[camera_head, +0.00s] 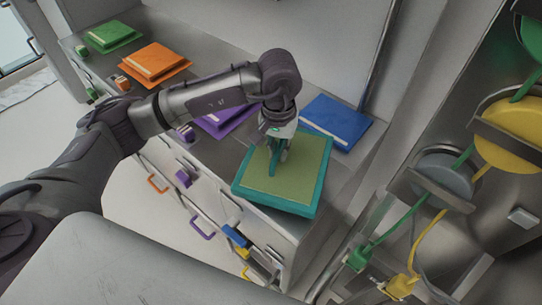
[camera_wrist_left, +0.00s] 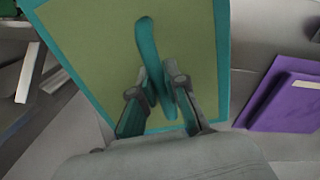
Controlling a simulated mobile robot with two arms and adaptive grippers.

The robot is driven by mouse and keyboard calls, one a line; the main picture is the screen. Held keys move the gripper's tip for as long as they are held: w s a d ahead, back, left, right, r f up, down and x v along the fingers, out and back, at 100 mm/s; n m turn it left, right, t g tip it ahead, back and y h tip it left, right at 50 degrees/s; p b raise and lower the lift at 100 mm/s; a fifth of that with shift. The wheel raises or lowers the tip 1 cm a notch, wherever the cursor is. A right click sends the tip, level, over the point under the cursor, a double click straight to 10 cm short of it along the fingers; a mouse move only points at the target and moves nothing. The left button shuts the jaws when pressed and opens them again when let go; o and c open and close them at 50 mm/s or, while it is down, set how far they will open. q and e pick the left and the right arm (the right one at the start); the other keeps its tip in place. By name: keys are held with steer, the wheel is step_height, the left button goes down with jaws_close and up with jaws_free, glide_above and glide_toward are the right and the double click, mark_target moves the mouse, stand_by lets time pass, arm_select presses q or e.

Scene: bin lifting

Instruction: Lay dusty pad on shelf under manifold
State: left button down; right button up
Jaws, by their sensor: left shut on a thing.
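The dusty pad (camera_head: 304,175) is a flat square with a teal edge and a dull olive top. It shows large in the left wrist view (camera_wrist_left: 90,45), with a teal handle (camera_wrist_left: 148,50) standing up from its middle. My left gripper (camera_head: 279,155) is above the pad with its fingers shut on the handle. The pad is over the right end of the grey counter; I cannot tell whether it touches the top. A manifold-like group of round green, yellow and grey fittings (camera_head: 442,178) with hoses is at the right. I cannot make out the shelf under it clearly. My right gripper is out of view.
On the counter (camera_head: 215,62) lie a blue pad (camera_head: 336,122) just behind the held pad, a purple pad (camera_head: 226,122), an orange pad (camera_head: 154,62) and a green pad (camera_head: 112,35). Drawers with coloured handles are below. Hoses with green and yellow connectors (camera_head: 400,287) hang at the lower right.

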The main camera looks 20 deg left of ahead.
arm_select(q)
steer(key=shift+s+a+f+p, duration=0.3)
steer(key=shift+a+f, duration=0.4)
steer(key=shift+a, duration=0.2)
step_height(320, 180, down, 3)
steer(key=shift+f+p, duration=0.15)
steer(key=shift+p, duration=0.6)
steer(key=shift+f, duration=0.2)
steer(key=c, duration=1.2)
jaws_free()
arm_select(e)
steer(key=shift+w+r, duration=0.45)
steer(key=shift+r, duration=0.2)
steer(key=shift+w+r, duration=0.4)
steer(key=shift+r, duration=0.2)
